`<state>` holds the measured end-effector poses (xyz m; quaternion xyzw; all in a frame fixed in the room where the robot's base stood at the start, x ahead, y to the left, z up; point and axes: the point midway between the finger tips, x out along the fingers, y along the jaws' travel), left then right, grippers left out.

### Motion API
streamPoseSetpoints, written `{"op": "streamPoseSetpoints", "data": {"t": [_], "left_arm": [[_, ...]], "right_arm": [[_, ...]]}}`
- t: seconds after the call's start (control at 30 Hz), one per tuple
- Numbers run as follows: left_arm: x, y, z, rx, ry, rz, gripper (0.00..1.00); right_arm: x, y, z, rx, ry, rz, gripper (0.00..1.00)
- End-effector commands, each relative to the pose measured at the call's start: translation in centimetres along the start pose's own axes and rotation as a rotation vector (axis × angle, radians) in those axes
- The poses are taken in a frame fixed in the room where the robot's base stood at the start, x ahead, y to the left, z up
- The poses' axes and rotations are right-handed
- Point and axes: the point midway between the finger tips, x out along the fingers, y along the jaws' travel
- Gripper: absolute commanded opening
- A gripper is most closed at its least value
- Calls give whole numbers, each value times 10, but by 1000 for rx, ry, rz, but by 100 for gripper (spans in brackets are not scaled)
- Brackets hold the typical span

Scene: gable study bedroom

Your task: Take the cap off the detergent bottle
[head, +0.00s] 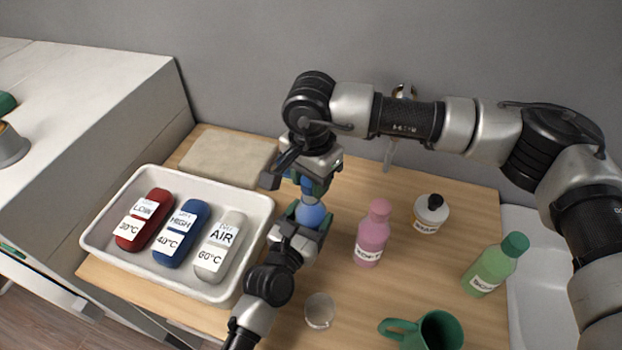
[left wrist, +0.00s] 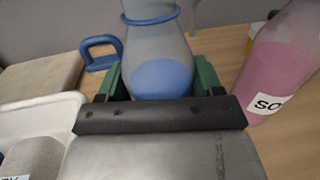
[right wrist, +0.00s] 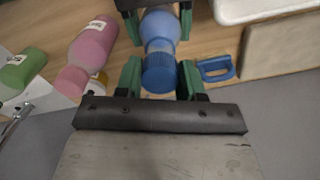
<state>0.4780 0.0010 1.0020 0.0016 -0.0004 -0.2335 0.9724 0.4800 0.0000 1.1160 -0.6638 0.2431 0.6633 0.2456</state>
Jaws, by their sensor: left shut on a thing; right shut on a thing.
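The detergent bottle (head: 311,213), pale with blue in its lower part, stands between my two grippers; the left wrist view (left wrist: 162,78) and right wrist view (right wrist: 160,27) show it too. My left gripper (head: 304,232), the lower one, is shut on its body from the front. My right gripper (head: 307,184) is above, shut on the blue ribbed cap (right wrist: 158,73). The cap sits at the neck end, in line with the bottle, and no clear gap shows between them. The fingers hide part of both.
A white tray (head: 100,238) with three labelled bottles is left; a board (head: 228,157) lies behind. A pink bottle (head: 374,232), white bottle (head: 431,213), green bottle (head: 497,265), green mug (head: 441,331) and small cup (head: 319,311) stand right and front. A blue handle (right wrist: 216,69) is close by.

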Motion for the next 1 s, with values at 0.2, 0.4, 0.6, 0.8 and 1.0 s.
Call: {"op": "streamPoseSetpoints", "data": {"t": [0.2, 0.4, 0.6, 0.8, 1.0], "left_arm": [[0, 0, 0, 1, 1, 0, 0], [0, 0, 0, 1, 1, 0, 0], [0, 0, -1, 1, 1, 0, 0], [0, 0, 0, 1, 1, 0, 75], [0, 0, 0, 1, 1, 0, 96]], "right_arm": [[-4, 0, 0, 0, 0, -1, 10], [-27, 0, 0, 0, 1, -2, 10], [-40, 0, 0, 0, 0, 1, 10], [-40, 0, 0, 0, 0, 1, 10], [-40, 0, 0, 0, 0, 1, 10]]}}
